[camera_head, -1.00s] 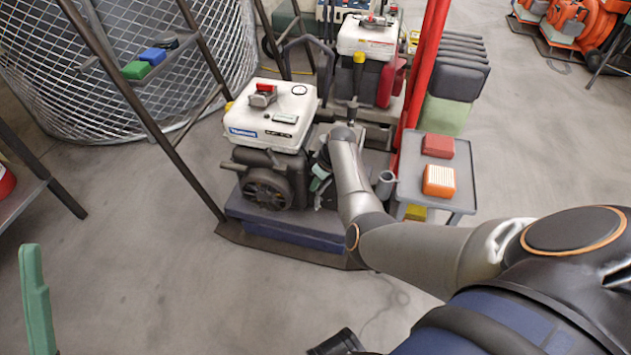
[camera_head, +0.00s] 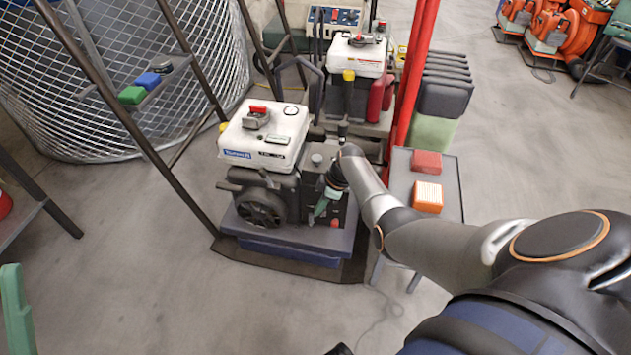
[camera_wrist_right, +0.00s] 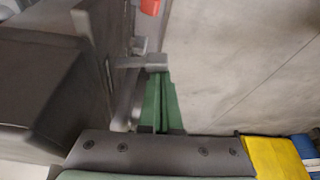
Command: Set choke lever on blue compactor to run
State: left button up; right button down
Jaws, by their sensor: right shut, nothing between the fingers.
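The blue compactor stands in the middle of the head view, with a white tank (camera_head: 262,138), a dark engine and a blue base (camera_head: 290,240). My right gripper (camera_head: 321,207) is at the engine's right side, beside the grey panel. Its green fingers are shut and empty, and they show in the right wrist view (camera_wrist_right: 157,105). A small grey lever-like piece (camera_wrist_right: 146,62) lies right at the fingertips there; I cannot tell whether they touch or whether it is the choke lever. A green finger of my left gripper (camera_head: 15,308) shows at the lower left edge; its opening is unclear.
A second white-tanked machine (camera_head: 357,55) stands behind. A red post (camera_head: 412,70) rises near it. A dark metal frame (camera_head: 120,115) crosses at left.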

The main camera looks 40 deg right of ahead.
jog(key=shift+s+d, duration=0.15)
jog(key=shift+d, duration=0.05)
jog(key=shift+s+r+p, duration=0.15)
jog(key=shift+s+p, duration=0.35)
jog(key=shift+p, duration=0.25)
jog(key=shift+s, duration=0.3)
